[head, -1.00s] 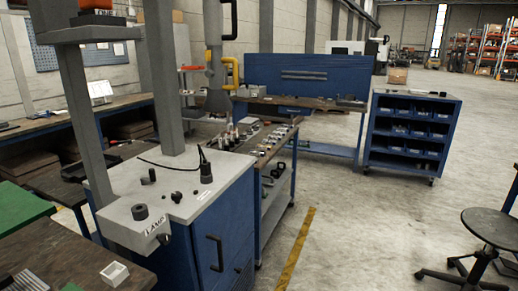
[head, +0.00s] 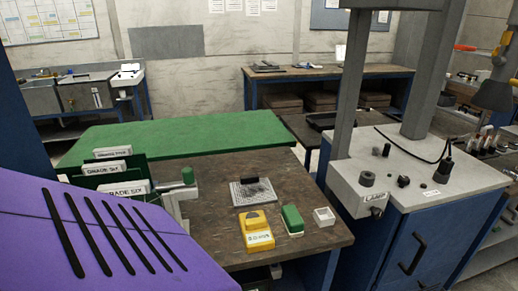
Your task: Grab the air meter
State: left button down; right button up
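A small yellow device (head: 257,230) with a label too small to read lies near the front edge of the brown workbench (head: 215,207); it may be the air meter, but I cannot tell for sure. A green and white block (head: 291,220) lies just to its right. A small white open box (head: 324,216) is further right. Neither of my grippers shows in the head view.
A grey gridded plate (head: 255,192) with a dark piece lies behind the yellow device. Labelled card holders (head: 112,172) stand at the left, behind a purple striped panel (head: 100,235). A blue cabinet (head: 415,235) with a grey top stands at the right.

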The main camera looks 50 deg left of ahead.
aim_at(256, 231)
jog(key=u, duration=1.7)
jog(key=i+l+u, duration=0.1)
jog(key=l+u, duration=0.15)
jog(key=u, duration=0.15)
jog(key=l+u, duration=0.25)
jog(key=u, duration=0.15)
jog(key=l+u, duration=0.3)
jog(key=l, duration=0.8)
